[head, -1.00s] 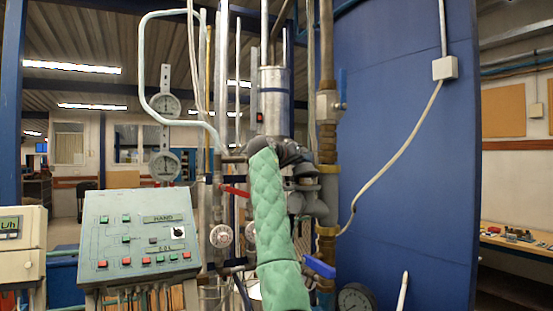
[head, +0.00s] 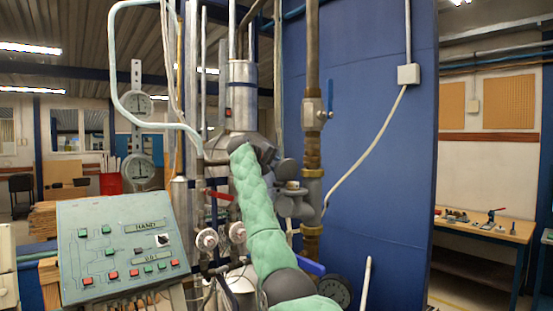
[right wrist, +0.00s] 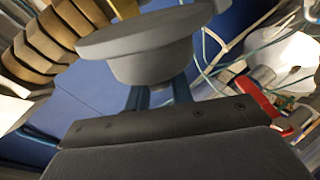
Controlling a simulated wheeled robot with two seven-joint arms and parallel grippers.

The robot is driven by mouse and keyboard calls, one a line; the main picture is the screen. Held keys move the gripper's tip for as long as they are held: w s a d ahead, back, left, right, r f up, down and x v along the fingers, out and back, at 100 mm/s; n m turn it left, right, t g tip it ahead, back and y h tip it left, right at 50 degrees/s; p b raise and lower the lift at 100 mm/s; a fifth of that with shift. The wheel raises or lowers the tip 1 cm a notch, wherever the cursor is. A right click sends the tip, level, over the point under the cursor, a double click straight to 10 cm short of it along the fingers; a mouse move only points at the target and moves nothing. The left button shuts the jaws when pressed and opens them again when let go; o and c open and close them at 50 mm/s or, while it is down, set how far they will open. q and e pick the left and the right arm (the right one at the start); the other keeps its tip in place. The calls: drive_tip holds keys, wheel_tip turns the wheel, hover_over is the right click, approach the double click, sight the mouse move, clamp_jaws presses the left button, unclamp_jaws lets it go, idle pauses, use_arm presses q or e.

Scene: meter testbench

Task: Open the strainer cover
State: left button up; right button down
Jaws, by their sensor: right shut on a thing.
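The strainer cover appears to be the round grey cap (right wrist: 150,45) with a wide flat disc, seen close up in the right wrist view. My right gripper (right wrist: 160,90) reaches to the underside of this cap in that view, with its dark body across the bottom; it is shut on the cap. The fingertips are partly hidden behind the cap. In the head view my right arm, in a green padded sleeve, reaches up to the pipework and hides much of the contact. Grey valve-like fittings (head: 290,205) stand just right of the wrist. My left gripper is not in view.
A sloped control panel (head: 112,245) stands at the left front. Red-handled (head: 219,196) and blue-handled (head: 312,267) valves flank my right forearm. A dial gauge (head: 335,292) sits low beside it. A large blue panel (head: 375,180) stands behind the pipes. A workbench (head: 480,229) is at right.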

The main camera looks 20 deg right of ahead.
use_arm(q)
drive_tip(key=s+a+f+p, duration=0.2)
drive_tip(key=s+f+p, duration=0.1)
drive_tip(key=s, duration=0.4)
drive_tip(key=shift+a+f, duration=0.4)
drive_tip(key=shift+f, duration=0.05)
use_arm(e)
drive_tip(key=shift+w+a+f+n+g+h, duration=0.2)
drive_tip(key=shift+w+f+n+g, duration=0.3)
drive_tip(key=shift+n, duration=0.25)
drive_tip(key=shift+w+a+f+n+g+h, duration=0.15)
drive_tip(key=shift+w+f+n+g, duration=0.2)
drive_tip(key=shift+w+n+g, duration=0.3)
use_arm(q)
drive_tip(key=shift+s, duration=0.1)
use_arm(e)
drive_tip(key=c, duration=1.3)
unclamp_jaws()
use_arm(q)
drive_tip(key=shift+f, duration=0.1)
use_arm(e)
drive_tip(key=shift+a, duration=0.1)
